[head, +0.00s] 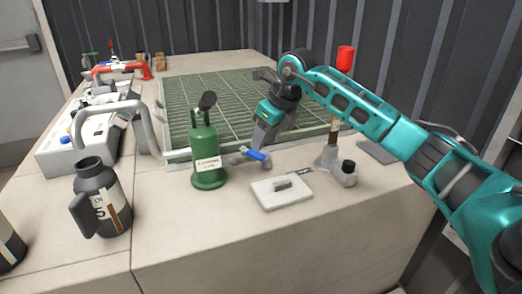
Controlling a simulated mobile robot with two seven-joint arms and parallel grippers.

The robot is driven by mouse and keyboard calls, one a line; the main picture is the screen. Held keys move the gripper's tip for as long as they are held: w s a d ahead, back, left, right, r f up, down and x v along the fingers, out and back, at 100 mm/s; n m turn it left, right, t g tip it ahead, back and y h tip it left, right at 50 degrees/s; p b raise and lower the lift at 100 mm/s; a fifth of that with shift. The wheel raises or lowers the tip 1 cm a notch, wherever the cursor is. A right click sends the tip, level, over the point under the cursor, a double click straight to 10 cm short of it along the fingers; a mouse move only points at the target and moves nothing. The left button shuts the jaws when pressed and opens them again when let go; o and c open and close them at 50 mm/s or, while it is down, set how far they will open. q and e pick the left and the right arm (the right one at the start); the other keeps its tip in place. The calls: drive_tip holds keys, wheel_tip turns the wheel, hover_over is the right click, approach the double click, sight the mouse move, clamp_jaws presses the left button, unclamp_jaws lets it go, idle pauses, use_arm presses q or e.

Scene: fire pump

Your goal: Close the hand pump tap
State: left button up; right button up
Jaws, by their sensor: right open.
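A blue tap lever (257,154) sits on a small grey fitting (238,158) at the front edge of the green grate, just right of the green bottle. My right gripper (263,143) reaches down from the right with its fingers at the blue lever. The gripper is open; I cannot tell whether it touches the lever. A grey pump-like body (329,157) with a red top (345,59) stands to the right, partly hidden behind my right arm. My left gripper is not in view.
A green bottle (207,157) stands close left of the tap. A white plate with a grey handle (282,192) lies in front. A dark jug (103,198) is at left. Grey curved pipe (147,125) and a white box (85,143) stand behind it.

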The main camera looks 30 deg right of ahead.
sight(258, 154)
drive_tip(key=shift+x, duration=2.1)
drive_tip(key=shift+c, duration=0.2)
clamp_jaws()
